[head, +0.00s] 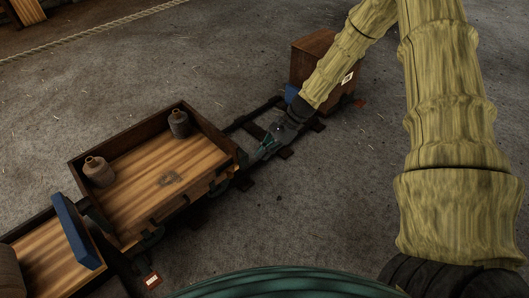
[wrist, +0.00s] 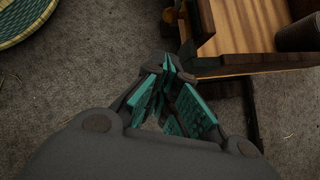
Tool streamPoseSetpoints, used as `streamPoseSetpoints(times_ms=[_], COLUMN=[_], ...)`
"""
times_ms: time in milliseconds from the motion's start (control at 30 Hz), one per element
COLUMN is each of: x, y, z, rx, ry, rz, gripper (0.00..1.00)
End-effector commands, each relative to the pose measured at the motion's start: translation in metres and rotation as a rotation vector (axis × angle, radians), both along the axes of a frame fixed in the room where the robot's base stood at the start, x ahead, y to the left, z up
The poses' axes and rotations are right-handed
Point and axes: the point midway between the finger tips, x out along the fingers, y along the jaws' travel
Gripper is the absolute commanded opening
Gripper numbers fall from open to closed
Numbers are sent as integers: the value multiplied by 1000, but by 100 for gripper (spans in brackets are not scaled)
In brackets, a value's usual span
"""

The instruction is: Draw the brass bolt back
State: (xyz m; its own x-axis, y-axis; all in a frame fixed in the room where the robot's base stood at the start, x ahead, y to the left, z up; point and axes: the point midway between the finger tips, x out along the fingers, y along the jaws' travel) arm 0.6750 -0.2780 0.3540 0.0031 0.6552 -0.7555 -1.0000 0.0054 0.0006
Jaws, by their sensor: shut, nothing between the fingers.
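My gripper (head: 262,153) is just off the cart's right end, low over the track. In the wrist view the teal-padded fingertips (wrist: 172,68) are together with nothing seen between them. They are close to the corner of the cart (wrist: 235,70); I cannot tell whether they touch it.
A grey-brown jar (head: 98,171) and a darker jar (head: 179,124) stand in the tray. A second cart with a blue panel (head: 77,232) adjoins at lower left. A brown box (head: 314,62) stands beyond the gripper on the track.

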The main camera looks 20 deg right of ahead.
Motion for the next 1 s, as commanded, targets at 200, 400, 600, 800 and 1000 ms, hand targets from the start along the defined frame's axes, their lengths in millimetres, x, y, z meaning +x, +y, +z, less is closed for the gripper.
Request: streamPoseSetpoints(times_ms=[200,400,600,800,1000], x=[-1,0,1,1,1], y=[25,47,71,80,81], z=[-33,-55,-55,-55,-54], rx=[0,0,0,-1,-1], ry=[2,0,-1,-1,-1], rz=[1,1,2,0,0], gripper=[0,0,0,0,0])
